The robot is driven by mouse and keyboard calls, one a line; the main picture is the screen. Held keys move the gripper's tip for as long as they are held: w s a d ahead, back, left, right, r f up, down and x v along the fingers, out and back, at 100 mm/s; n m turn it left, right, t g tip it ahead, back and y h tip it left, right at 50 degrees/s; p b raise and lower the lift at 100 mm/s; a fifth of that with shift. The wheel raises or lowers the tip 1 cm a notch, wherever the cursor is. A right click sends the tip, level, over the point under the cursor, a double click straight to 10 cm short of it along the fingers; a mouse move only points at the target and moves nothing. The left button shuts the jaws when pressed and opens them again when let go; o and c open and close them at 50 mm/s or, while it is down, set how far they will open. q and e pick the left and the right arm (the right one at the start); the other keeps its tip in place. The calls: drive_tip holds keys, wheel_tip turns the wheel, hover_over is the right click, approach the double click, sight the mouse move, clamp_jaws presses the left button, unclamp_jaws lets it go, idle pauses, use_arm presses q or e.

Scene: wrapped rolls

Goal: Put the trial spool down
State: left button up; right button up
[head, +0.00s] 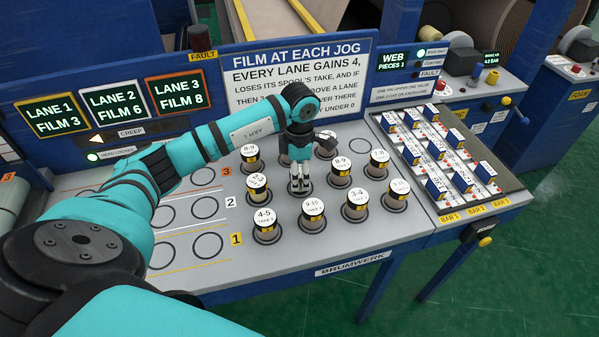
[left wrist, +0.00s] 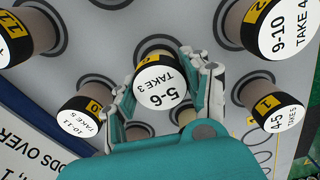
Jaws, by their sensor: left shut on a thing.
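My left gripper (head: 300,188) is over the spool rack in the middle of the table, pointing down. In the left wrist view its two fingers close on a spool labelled 5-6, TAKE 3 (left wrist: 160,87), white cap toward the camera. The base of this spool is near a dark ring in the table; I cannot tell whether it touches. In the head view the gripper largely hides it. The 4-5 spool (head: 265,217) and a 9-10 spool (head: 313,207) stand close by in front; in the left wrist view the 9-10 spool (left wrist: 280,25) is upper right. My right gripper is not in view.
Other capped spools, such as 3-4 (head: 356,197), stand around closely. Empty numbered lane rings (head: 208,245) are at left, in clear room. Lane boards read FILM 3, 6 and 8 (head: 178,88). A tray (head: 503,203) of blue-and-white pieces is at right.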

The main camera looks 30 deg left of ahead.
use_arm(q)
drive_tip(key=shift+f, duration=0.15)
drive_tip(key=o, duration=1.3)
drive_tip(key=shift+o, duration=0.2)
drive_tip(key=shift+r, duration=0.4)
wheel_tip(320, 180, up, 12)
drive_tip(key=b, duration=0.3)
drive_tip(key=shift+f, duration=0.2)
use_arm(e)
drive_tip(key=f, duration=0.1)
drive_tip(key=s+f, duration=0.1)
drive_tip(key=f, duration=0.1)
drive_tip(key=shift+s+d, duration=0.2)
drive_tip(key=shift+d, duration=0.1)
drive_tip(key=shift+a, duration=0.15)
